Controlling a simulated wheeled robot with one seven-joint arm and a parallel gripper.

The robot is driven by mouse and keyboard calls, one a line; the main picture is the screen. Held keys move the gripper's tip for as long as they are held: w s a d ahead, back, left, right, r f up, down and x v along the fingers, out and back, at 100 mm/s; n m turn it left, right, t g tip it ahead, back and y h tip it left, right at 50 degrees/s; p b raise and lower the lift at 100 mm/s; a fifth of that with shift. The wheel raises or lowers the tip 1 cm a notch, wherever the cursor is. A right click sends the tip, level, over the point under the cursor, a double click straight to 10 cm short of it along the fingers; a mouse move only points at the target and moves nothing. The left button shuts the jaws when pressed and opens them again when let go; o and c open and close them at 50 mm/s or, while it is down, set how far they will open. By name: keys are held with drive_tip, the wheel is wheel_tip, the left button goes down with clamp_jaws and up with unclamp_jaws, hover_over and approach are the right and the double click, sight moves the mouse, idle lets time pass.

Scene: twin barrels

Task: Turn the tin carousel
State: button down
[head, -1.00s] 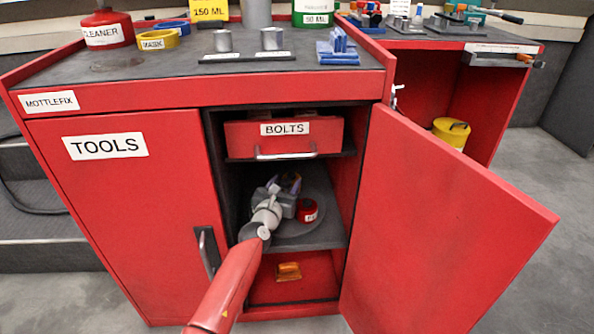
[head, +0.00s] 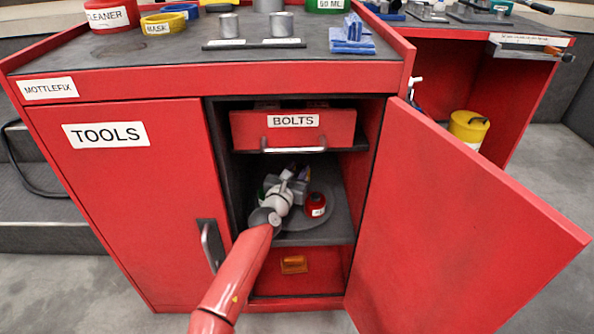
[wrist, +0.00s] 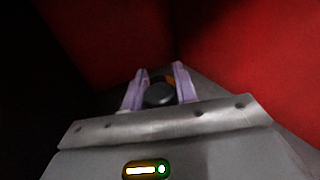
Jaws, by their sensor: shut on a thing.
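The carousel (head: 303,222) is a grey round plate on the middle shelf of the open red cabinet. A small red tin (head: 316,205) with a white label stands on its right part. My gripper (head: 297,171) reaches in over the plate and hides much of its left and back. In the wrist view, the purple fingers of my gripper (wrist: 159,80) stand on both sides of a dark round thing (wrist: 159,95), with some orange behind it. The fingers are shut on this thing. I cannot tell whether it is a tin or a part of the carousel.
The red door (head: 460,235) stands open on the right. The BOLTS drawer (head: 290,136) is just above my gripper. The TOOLS door (head: 135,200) is shut on the left. An orange item (head: 293,264) sits in the bottom compartment.

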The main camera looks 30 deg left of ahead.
drive_tip(key=shift+a+r+n+y+p, duration=0.1)
drive_tip(key=shift+r+n+y+p, duration=0.15)
drive_tip(key=shift+n+y+p, duration=0.7)
drive_tip(key=n+y+p, duration=0.1)
drive_tip(key=y+p, duration=0.1)
drive_tip(key=g+y+p, duration=0.1)
drive_tip(key=p, duration=0.1)
drive_tip(key=shift+a+f+n+g+y, duration=0.15)
drive_tip(key=shift+n+g+y, duration=0.15)
drive_tip(key=shift+n+y, duration=0.05)
drive_tip(key=shift+s+a+f+n+g+y, duration=0.1)
drive_tip(key=shift+a+n+g+y, duration=0.05)
drive_tip(key=shift+n+g+y, duration=0.9)
drive_tip(key=shift+s+a+n+g+y, duration=0.1)
drive_tip(key=shift+n+g+y, duration=0.6)
drive_tip(key=shift+y, duration=0.65)
drive_tip(key=shift+s+a+n+g+y, duration=0.15)
drive_tip(key=shift+n+g+y, duration=0.9)
drive_tip(key=shift+n+y, duration=0.1)
drive_tip(key=shift+s+a+n+g+y, duration=0.1)
drive_tip(key=shift+n+g+y, duration=0.45)
drive_tip(key=shift+g, duration=0.25)
drive_tip(key=c, duration=1.1)
unclamp_jaws()
